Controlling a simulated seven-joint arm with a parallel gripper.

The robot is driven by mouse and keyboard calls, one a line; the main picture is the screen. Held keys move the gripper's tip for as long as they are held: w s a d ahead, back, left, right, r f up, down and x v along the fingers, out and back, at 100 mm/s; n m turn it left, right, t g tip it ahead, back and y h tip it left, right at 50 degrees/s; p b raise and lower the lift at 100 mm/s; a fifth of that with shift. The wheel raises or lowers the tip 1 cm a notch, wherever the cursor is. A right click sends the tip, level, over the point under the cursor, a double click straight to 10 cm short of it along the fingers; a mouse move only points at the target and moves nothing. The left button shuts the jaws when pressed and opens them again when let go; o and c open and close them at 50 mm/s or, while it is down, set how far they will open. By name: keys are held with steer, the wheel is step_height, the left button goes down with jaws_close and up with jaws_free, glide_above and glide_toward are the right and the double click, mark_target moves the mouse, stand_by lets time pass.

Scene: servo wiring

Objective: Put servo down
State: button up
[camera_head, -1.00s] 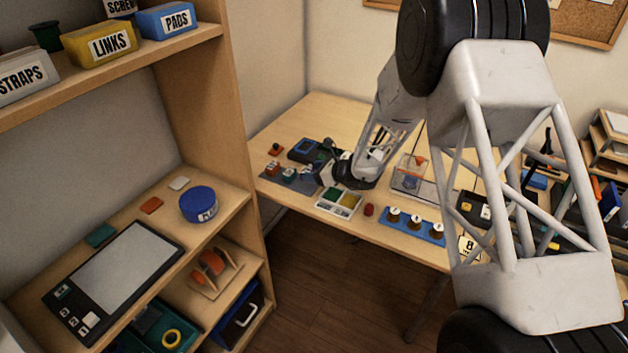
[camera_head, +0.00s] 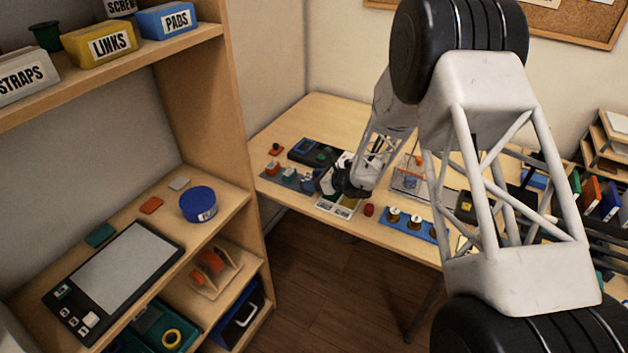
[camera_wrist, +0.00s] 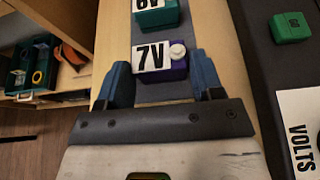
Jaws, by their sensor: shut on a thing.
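My gripper (camera_wrist: 163,82) has its two blue fingers on either side of a purple servo (camera_wrist: 178,72) with a "7V" label and a small white round horn. In the wrist view it is over the grey mat (camera_wrist: 152,90), in line with a green servo (camera_wrist: 157,14) farther along. I cannot tell whether its underside touches the mat. In the head view my gripper (camera_head: 325,181) is at the mat's right end, and the held servo is mostly hidden. The red servo (camera_head: 272,168) and green servo stand on the mat to the left.
A dark device (camera_head: 308,150) lies behind the mat; in the wrist view its panel (camera_wrist: 300,125) reads "VOLTS". A red cylinder (camera_head: 369,210) and blue rack (camera_head: 428,229) stand to the right.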

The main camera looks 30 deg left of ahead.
steer(key=o, duration=0.9)
steer(key=shift+r, duration=0.15)
steer(key=shift+d+r, duration=0.2)
steer(key=shift+d, duration=0.35)
steer(key=v, duration=1)
steer(key=shift+d+r, duration=0.1)
steer(key=shift+d, duration=0.3)
